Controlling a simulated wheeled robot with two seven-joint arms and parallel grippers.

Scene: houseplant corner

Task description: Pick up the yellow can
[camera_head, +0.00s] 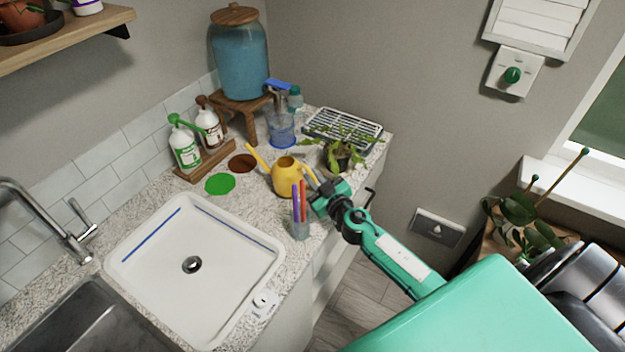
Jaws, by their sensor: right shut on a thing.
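The yellow can (287,178), a small watering can, stands upright on the speckled counter behind the pen cup, its spout pointing left and up. My right gripper (322,197) reaches in from the right, over the counter's front edge. It is shut on the yellow can at its right, handle side. The fingertips are small here and partly hidden, so the exact grip is unclear. I cannot make out any gap between the can and the counter. My left gripper is not in view.
A cup of pens (300,222) stands just in front of the can. A potted plant (341,155) and a drying rack (343,130) are behind. A white basin (230,225) is front left.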

